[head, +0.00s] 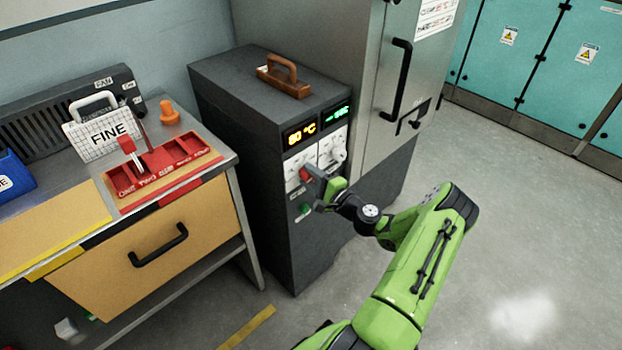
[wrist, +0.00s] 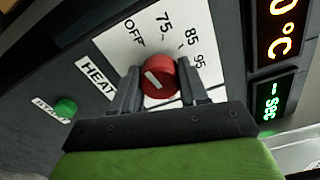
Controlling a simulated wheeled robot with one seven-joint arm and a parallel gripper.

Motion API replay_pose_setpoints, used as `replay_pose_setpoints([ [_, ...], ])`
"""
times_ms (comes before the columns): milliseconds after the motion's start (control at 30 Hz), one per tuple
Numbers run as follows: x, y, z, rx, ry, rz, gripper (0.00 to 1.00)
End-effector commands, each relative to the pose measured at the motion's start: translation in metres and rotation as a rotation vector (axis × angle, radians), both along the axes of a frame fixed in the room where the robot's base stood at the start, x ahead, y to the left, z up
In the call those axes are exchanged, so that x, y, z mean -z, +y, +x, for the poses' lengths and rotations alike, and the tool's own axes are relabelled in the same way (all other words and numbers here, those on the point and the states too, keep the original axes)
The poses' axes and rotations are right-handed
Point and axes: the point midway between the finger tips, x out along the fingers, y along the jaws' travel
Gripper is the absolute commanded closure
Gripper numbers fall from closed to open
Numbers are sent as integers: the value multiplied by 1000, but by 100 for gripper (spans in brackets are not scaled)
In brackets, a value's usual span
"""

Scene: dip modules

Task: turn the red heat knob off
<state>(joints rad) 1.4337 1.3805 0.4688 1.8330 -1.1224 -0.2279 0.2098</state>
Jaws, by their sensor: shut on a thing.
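The red heat knob (wrist: 158,78) sits between the two fingers of my gripper (wrist: 159,70) in the wrist view, and the gripper is shut on it. The white line on the knob slants up and left. The OFF mark lies up and left of the knob, with 75, 85 and 95 further right. I cannot tell exactly which mark the line meets. In the head view the red knob (head: 304,174) is partly hidden by my gripper (head: 312,178) at the front of the dark cabinet (head: 262,190).
A yellow temperature display (head: 300,133) and a green display (head: 336,114) are above the knobs. A white knob (head: 338,153) is right of the red one. A green START button (wrist: 65,107) lies below. A brown handled block (head: 284,78) rests on top. The floor at right is clear.

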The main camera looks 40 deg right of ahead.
Motion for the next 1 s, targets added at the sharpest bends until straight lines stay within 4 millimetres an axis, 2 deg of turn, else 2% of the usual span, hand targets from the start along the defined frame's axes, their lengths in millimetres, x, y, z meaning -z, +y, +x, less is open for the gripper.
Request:
replay_pose_setpoints([
  [433, -1, 3, 1, -8, -2, -8, 87],
  [467, -1, 3, 1, -8, -1, -8, 55],
  [600, 0, 2, 0, -6, -1, -8, 34],
  [633, 0, 2, 0, -6, -1, -8, 31],
  [867, 0, 1, 0, -3, 1, -9, 31],
  [1000, 0, -1, -13, -1, 4, -8, 31],
])
